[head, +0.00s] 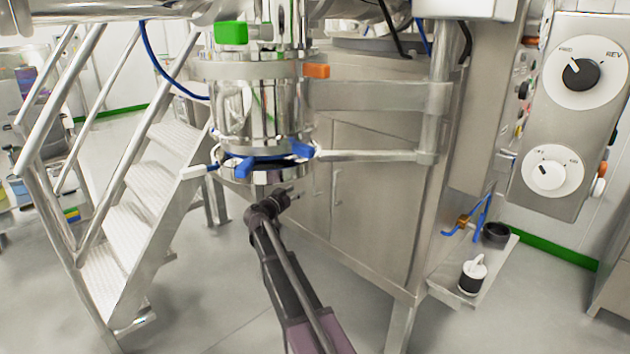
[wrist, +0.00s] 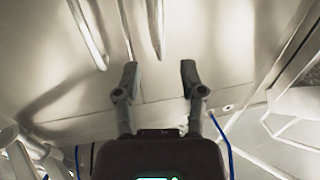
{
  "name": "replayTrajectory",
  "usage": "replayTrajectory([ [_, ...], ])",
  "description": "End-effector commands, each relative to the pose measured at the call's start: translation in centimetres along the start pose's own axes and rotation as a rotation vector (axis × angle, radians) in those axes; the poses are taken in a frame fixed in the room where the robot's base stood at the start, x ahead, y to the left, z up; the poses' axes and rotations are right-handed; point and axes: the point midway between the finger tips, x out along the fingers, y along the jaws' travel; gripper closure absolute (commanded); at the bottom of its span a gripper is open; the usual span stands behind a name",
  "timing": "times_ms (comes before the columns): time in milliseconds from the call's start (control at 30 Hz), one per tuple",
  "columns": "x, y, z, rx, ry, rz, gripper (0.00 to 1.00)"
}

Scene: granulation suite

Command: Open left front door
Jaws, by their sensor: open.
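The steel cabinet under the machine has flat front doors; the left front door (head: 314,205) is partly hidden behind the vessel and my arm. The right door (head: 375,200) beside it has a vertical bar handle (head: 337,187). In the wrist view two long bar handles, one on the left (wrist: 88,35) and one nearer the middle (wrist: 155,28), flank a thin seam. I cannot tell which belongs to the left door. My gripper (head: 290,194) is open and empty in front of the cabinet. In the wrist view its fingertips (wrist: 159,74) are apart, with no handle between them.
A steel vessel (head: 262,108) with blue clamps hangs just above my gripper. Metal steps (head: 140,215) stand at the left. A control panel (head: 565,110) is at the right, above a low shelf (head: 500,270) with small items. Floor is clear between.

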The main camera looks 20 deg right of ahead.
Motion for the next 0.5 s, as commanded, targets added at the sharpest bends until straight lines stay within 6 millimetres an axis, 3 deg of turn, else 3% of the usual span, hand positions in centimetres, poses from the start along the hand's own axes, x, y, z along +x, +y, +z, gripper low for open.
replayTrajectory([
  [500,8.1,0.0,0.0,0.000,0.000,0.003,0.48],
])
